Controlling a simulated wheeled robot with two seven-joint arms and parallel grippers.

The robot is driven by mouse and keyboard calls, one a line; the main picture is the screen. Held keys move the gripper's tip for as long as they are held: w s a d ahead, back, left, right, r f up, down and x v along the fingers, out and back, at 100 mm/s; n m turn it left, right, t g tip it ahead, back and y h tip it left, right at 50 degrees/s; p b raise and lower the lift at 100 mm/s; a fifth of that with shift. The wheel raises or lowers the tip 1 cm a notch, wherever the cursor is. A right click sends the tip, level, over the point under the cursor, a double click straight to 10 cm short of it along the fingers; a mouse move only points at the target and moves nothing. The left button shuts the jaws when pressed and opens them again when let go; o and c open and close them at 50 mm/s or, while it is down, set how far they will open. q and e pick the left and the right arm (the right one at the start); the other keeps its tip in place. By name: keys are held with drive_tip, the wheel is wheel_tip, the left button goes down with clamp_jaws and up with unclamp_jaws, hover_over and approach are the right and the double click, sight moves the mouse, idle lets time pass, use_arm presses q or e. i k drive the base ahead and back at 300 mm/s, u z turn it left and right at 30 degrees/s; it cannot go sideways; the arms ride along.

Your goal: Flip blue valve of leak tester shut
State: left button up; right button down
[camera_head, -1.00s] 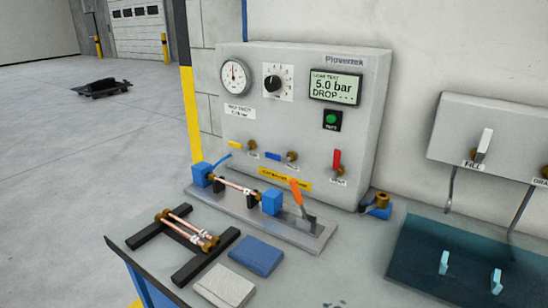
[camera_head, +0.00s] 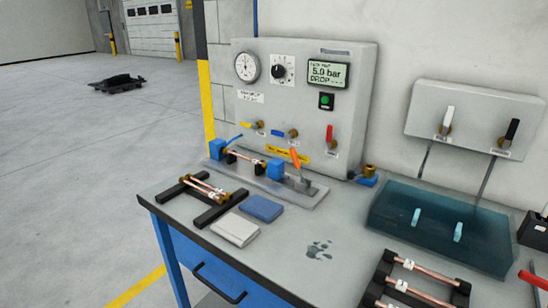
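The leak tester (camera_head: 361,110) is a light grey panel box at the back of the bench, with a screen (camera_head: 328,74) reading 5.0 bar. Its blue valve handle (camera_head: 277,132) lies about level, to the left of its brass body, between the yellow handle (camera_head: 248,124) and the upright red handle (camera_head: 330,133). A copper tube (camera_head: 246,157) sits in the fixture (camera_head: 300,193) in front, between two blue blocks, with an orange lever (camera_head: 295,158) at its right. Neither of my grippers is in view.
A black rack (camera_head: 216,212) with copper tubes, a grey pad (camera_head: 235,230) and a blue pad (camera_head: 262,208) lie in front of the fixture. A teal tank (camera_head: 400,222) and another tube rack (camera_head: 384,273) are at right. The middle bench front is mostly clear.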

sight(276, 132)
drive_tip(key=k, duration=0.75)
drive_tip(key=u, duration=0.9)
drive_tip(key=i, duration=1.35)
drive_tip(key=z, duration=0.6)
drive_tip(key=i, duration=0.4)
drive_tip(key=z, duration=0.5)
